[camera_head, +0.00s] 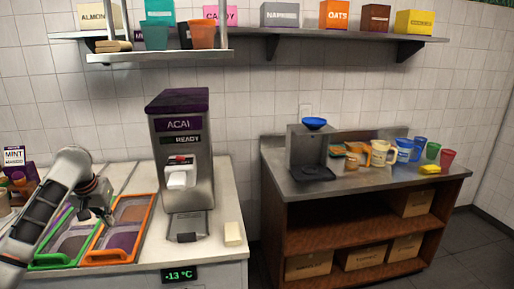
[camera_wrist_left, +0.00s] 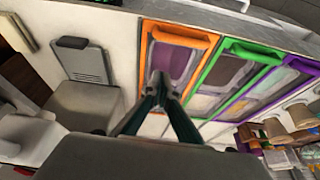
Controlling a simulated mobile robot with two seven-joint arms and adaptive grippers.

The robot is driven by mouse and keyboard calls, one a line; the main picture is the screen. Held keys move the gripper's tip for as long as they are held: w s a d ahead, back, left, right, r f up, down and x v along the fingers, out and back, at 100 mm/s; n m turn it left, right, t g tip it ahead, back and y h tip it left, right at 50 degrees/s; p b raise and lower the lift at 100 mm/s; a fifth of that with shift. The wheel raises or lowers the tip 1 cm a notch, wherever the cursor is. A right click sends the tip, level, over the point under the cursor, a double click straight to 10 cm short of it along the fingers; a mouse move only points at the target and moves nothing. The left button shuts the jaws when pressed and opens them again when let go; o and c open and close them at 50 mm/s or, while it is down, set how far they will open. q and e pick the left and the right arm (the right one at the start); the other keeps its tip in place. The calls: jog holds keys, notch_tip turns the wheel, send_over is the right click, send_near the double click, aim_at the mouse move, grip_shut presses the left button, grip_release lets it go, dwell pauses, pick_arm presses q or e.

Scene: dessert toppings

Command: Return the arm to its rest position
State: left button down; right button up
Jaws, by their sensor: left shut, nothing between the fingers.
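My left arm (camera_head: 45,205) comes in from the left in the head view. Its gripper (camera_head: 107,217) is over the counter, above the topping trays, between the green-framed tray (camera_head: 50,262) and the orange-framed tray (camera_head: 97,257). In the left wrist view the two fingers (camera_wrist_left: 160,80) meet at the tips with nothing between them, in front of the orange-framed tray (camera_wrist_left: 183,32). My right gripper is in neither view.
The acai machine (camera_head: 180,145) stands right of the trays, with a white block (camera_head: 233,233) on the counter. A shelf (camera_head: 330,37) with boxes runs above. A steel table (camera_head: 375,182) with cups is farther right. A mint box (camera_head: 14,157) is at far left.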

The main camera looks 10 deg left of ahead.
aim_at(129, 259)
pick_arm(q)
jog(key=s+d+f+m+t+y, duration=0.1)
jog(key=s+d+f+m, duration=0.2)
jog(key=s+d+f, duration=0.5)
jog(key=s+d+f+m, duration=0.3)
jog(key=d+f, duration=0.3)
jog(key=f, duration=0.4)
jog(key=s+d+r+m+t+y, duration=0.1)
jog(key=s+d+m, duration=0.1)
jog(key=s, duration=0.8)
jog(key=s+d+r+m+t+y, duration=0.1)
jog(key=s+d+m, duration=0.1)
jog(key=s, duration=0.8)
jog(key=w+d+f+n+t+h, duration=0.1)
jog(key=d+f+h, duration=0.5)
jog(key=d+f, duration=0.8)
jog(key=shift+w+f+n+t, duration=0.3)
jog(key=shift+f+n+t, duration=0.6)
jog(key=shift+f+t, duration=0.4)
jog(key=shift+f, duration=0.1)
